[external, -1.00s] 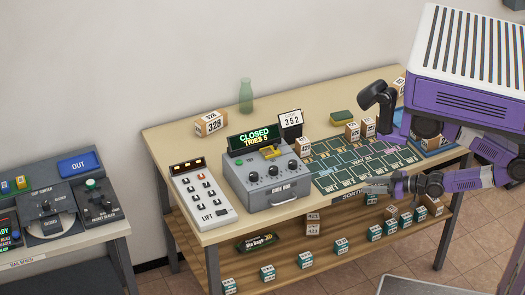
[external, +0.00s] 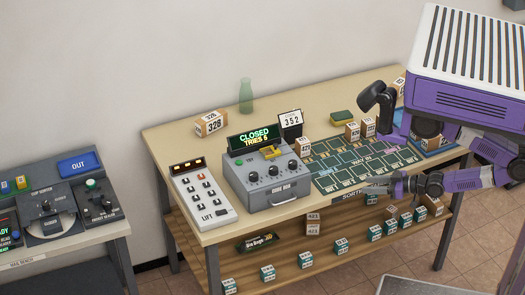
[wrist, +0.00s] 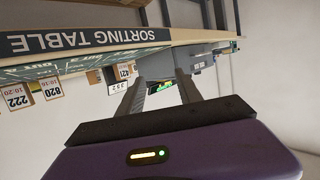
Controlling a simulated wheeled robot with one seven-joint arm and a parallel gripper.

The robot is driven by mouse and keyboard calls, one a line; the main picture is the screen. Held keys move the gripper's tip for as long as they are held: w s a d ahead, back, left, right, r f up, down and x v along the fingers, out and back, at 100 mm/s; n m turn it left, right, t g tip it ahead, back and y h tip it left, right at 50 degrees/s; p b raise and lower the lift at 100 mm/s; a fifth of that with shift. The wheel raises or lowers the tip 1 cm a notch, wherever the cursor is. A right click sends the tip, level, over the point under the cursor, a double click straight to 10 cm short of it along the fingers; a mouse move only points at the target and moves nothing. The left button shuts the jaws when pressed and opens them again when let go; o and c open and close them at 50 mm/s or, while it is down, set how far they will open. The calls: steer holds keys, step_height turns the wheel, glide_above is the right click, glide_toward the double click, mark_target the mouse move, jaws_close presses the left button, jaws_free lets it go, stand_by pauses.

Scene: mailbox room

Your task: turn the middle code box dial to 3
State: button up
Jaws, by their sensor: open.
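The grey code box (external: 265,180) stands on the table, with three black dials in a row on its sloped face. The middle dial (external: 273,171) sits between the left and right dials; its setting is too small to read. The box display (external: 254,139) reads CLOSED, TRIES, with a digit that looks like 8. A card (external: 291,120) behind the box reads 352. My gripper (external: 368,188) is at the table's front edge, right of the box and apart from it. In the wrist view my gripper (wrist: 160,88) is open and empty, with the box (wrist: 200,60) beyond its fingers.
A lift keypad (external: 202,196) lies left of the box. The green sorting mat (external: 360,163) and small numbered boxes (external: 353,131) are to the right. A green bottle (external: 246,96) and a box marked 328 (external: 211,124) stand behind. The shelf below holds several parcels.

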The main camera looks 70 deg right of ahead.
steer(key=shift+o, duration=0.3)
steer(key=shift+w+a+r, duration=0.1)
steer(key=shift+w+a, duration=0.1)
steer(key=w+a+r+n, duration=0.1)
steer(key=w+a+r, duration=0.2)
steer(key=w+a, duration=0.65)
steer(key=w+a+r+n+t, duration=0.1)
steer(key=w+a+r, duration=0.2)
steer(key=w+a, duration=0.65)
steer(key=w+a+r+n, duration=0.1)
steer(key=w+a+r, duration=0.35)
steer(key=w, duration=0.95)
steer(key=m+g+h, duration=0.6)
steer(key=m+h, duration=0.3)
steer(key=m, duration=0.3)
glide_toward(275, 169)
steer(key=w, duration=0.2)
steer(key=shift+h, duration=0.3)
steer(key=x, duration=0.2)
steer(key=p+x, duration=0.1)
steer(key=x, duration=0.4)
steer(key=shift+s+d+f, duration=0.15)
steer(key=shift+d+f, duration=0.3)
steer(key=shift+f, duration=0.1)
